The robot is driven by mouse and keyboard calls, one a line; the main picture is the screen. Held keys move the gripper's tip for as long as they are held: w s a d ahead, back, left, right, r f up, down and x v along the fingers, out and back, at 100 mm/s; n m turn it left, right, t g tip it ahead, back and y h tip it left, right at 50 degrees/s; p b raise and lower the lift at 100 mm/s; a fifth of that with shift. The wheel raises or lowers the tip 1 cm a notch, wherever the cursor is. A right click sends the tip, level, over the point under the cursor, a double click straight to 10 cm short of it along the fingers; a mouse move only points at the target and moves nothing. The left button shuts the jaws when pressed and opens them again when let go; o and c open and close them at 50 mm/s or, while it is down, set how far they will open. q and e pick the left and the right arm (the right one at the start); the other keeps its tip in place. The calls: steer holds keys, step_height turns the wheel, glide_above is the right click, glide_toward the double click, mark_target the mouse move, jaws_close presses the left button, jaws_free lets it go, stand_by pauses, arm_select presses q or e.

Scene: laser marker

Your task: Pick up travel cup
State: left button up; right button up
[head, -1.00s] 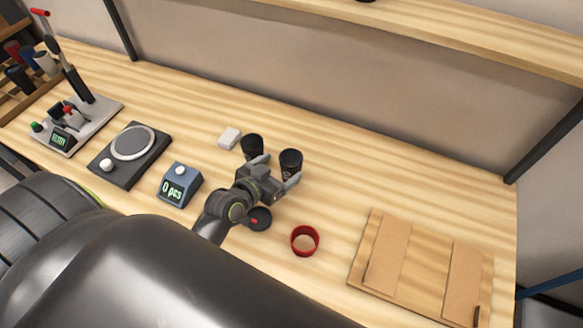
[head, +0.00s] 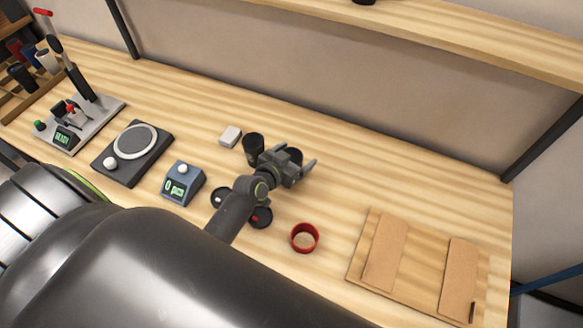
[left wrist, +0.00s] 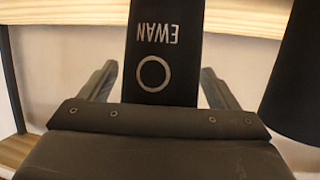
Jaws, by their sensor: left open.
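A black travel cup with "EWAN" and a ring mark (left wrist: 153,72), its lettering upside down, stands between my left gripper's fingers in the left wrist view. My left gripper (head: 295,160) is open, with a finger on each side of this cup and gaps visible. In the head view the gripper mostly hides the cup; a bit of its dark rim (head: 294,152) shows. A second black cup (head: 253,145) stands just left of the gripper, and it also shows at the right edge of the left wrist view (left wrist: 300,80). My right gripper is not in view.
Two dark round lids, one with a red mark (head: 261,217) and one with a white mark (head: 220,197), lie below the gripper.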

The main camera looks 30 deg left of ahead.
arm_select(q)
steer(key=c, duration=0.7)
steer(key=shift+c, duration=0.2)
steer(key=shift+r, duration=0.15)
